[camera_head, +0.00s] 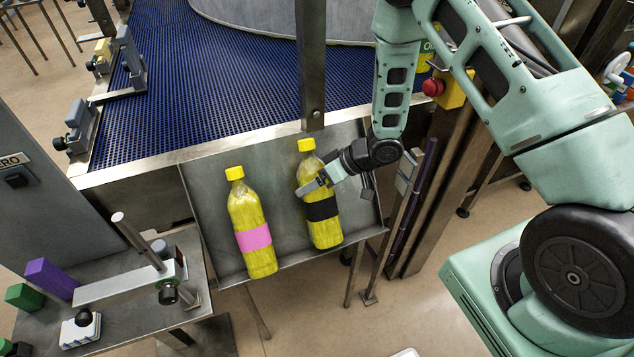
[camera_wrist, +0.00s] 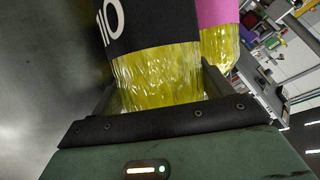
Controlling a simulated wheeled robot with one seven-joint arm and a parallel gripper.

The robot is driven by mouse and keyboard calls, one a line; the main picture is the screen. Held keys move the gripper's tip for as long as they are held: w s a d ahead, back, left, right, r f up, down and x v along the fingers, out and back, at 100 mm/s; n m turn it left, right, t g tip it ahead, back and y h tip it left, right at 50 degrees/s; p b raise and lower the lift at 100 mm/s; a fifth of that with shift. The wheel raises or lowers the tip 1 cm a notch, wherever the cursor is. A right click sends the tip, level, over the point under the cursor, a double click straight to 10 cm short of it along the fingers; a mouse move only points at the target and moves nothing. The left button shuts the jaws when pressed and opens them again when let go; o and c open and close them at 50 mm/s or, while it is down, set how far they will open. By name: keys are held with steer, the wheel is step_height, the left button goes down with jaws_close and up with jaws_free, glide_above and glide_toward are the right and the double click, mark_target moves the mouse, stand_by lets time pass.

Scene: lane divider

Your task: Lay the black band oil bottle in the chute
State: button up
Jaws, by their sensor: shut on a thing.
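The black band oil bottle (camera_head: 320,207) is yellow with a yellow cap and lies in the metal chute (camera_head: 213,230), on the right side, cap toward the blue belt. My gripper (camera_head: 318,186) is at this bottle, around its body above the black band. In the wrist view the jaws (camera_wrist: 160,95) are shut on the black band bottle (camera_wrist: 155,75), whose lower end and black label show. A pink band oil bottle (camera_head: 249,225) lies to its left in the chute, apart from it. It also shows behind in the wrist view (camera_wrist: 220,40).
A blue mesh conveyor (camera_head: 220,80) lies behind the chute, with a metal post (camera_head: 311,65) near its edge. A metal side table (camera_head: 140,310) with a purple block (camera_head: 52,279) stands at lower left. A red stop button (camera_head: 433,87) is near my arm.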

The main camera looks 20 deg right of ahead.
steer(key=shift+f, duration=0.9)
steer(key=o, duration=2)
steer(key=shift+c, duration=0.2)
steer(key=shift+f, duration=0.1)
steer(key=shift+d+r+b, duration=0.35)
steer(key=shift+d+r, duration=0.05)
steer(key=shift+d, duration=0.1)
steer(key=shift+o, duration=0.3)
steer(key=a+r+v, duration=0.1)
steer(key=v, duration=1.6)
steer(key=shift+r+b, duration=0.2)
steer(key=shift+b, duration=0.2)
steer(key=a+r+t+h, duration=0.2)
steer(key=a+r+h, duration=0.45)
steer(key=a, duration=0.35)
steer(key=s+a+r+g, duration=0.1)
steer(key=s+a+g, duration=0.1)
steer(key=s, duration=0.5)
steer(key=s+a+r+n+g+h, duration=0.1)
steer(key=s+a+r+g, duration=0.1)
steer(key=s, duration=0.5)
steer(key=s+a+r+g, duration=0.1)
steer(key=s+a+g, duration=0.1)
steer(key=s, duration=0.5)
steer(key=shift+s+a+r+n+b, duration=0.3)
steer(key=shift+s+a+r, duration=0.05)
steer(key=shift+a, duration=0.55)
